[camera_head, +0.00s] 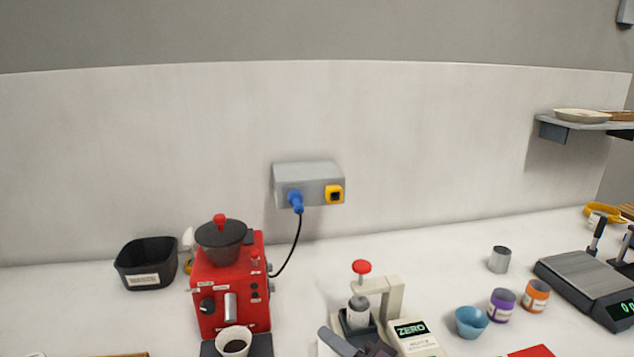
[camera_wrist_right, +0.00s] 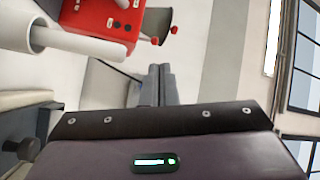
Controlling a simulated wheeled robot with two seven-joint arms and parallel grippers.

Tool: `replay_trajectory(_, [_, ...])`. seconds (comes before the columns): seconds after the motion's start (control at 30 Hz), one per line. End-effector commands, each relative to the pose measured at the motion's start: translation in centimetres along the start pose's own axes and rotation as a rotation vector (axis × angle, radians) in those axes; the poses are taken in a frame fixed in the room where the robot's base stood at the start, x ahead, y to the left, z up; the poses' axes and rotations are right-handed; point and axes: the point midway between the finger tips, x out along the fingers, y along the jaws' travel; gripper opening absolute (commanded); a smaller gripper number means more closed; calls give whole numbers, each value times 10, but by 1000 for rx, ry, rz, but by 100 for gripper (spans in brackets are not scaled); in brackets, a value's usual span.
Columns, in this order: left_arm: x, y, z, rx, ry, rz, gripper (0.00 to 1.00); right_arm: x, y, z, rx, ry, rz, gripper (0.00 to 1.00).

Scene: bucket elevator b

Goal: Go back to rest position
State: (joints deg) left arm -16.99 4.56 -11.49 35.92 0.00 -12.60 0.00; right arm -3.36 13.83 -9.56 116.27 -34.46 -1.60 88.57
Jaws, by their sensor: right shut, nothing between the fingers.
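My right gripper (camera_head: 368,349) shows at the bottom edge of the head view, in front of the white press with the red knob (camera_head: 362,267). In the right wrist view its two fingers (camera_wrist_right: 160,72) are pressed together with nothing between them. My left gripper is in neither view.
The red grinder (camera_head: 232,290) with a white cup (camera_head: 234,341) stands left of my right gripper, plugged into a wall socket box (camera_head: 309,183). A black bin (camera_head: 146,264) is farther left. A blue bowl (camera_head: 471,322), jars and a scale (camera_head: 590,285) stand to the right.

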Motion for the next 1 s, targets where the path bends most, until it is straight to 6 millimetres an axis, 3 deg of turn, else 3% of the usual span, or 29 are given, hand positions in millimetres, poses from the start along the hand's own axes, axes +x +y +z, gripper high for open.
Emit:
replay_trajectory(0.17, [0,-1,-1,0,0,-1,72,-12,24,-2,-135,48,166,0])
replay_trajectory(0.37, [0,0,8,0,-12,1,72,-45,62,-3,-330,57,457,0])
replay_trajectory(0.6, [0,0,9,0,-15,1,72,-136,112,16,-551,-159,953,0])
replay_trajectory(0.8, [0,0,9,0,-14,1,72,-198,122,41,-595,-410,1163,0])
replay_trajectory(1.0, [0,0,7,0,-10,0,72,-246,118,68,-582,-648,1261,0])
